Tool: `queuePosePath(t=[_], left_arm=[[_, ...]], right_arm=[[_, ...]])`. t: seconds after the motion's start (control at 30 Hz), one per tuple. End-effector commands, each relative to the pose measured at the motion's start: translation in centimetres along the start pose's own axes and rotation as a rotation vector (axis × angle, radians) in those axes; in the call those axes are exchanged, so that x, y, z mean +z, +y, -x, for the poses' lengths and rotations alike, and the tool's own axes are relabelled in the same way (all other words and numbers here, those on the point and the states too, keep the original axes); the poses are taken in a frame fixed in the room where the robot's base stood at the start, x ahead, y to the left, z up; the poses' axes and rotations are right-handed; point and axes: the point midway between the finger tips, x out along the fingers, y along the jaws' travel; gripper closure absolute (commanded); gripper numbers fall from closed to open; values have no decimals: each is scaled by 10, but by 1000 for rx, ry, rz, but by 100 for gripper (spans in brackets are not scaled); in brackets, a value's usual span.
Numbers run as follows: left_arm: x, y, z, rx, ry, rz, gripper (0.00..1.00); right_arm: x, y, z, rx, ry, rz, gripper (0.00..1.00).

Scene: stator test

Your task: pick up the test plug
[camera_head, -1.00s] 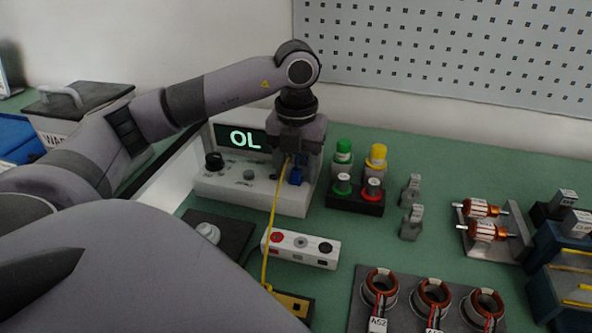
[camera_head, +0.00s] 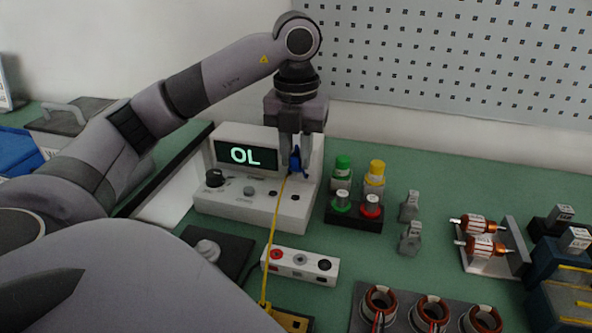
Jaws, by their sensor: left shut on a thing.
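The blue test plug (camera_head: 296,160) is between the fingers of my left gripper (camera_head: 295,168), which is shut on it. The plug is in front of the right end of the white meter (camera_head: 254,209), whose display reads OL. The fingers hide part of the plug. I cannot tell exactly how far it is above the meter's top. A yellow cable (camera_head: 273,235) runs from the plug down past the meter's front. My right gripper is not in view.
A white strip with round sockets (camera_head: 299,265) lies in front. Grey clips, copper-wound rotors (camera_head: 480,246) and stators (camera_head: 430,311) are at right. A pegboard wall is behind.

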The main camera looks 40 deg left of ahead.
Motion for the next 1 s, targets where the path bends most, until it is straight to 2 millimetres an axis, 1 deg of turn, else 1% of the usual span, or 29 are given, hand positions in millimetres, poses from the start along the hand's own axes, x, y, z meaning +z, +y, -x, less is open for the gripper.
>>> queuePosePath(t=[0.03, 0.1, 0.2, 0.3, 0.5, 0.7, 0.83, 1.0], left_arm=[[1, 0, 20, -2, -5, 2, 100], [1, 0, 36, 0, -5, 2, 100], [1, 1, 56, -1, -5, 3, 100], [1, 0, 75, 0, -4, 2, 100], [0, 0, 106, 0, -2, 2, 100], [0, 0, 124, 0, 0, 1, 100], [0, 0, 129, 0, 0, 1, 100], [0, 0, 130, 1, 1, 1, 100]], right_arm=[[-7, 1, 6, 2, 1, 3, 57], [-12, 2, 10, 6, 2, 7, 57], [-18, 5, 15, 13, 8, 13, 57], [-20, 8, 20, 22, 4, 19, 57], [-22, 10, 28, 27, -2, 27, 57], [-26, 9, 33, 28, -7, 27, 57], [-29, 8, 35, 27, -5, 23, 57], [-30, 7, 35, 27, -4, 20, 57]])
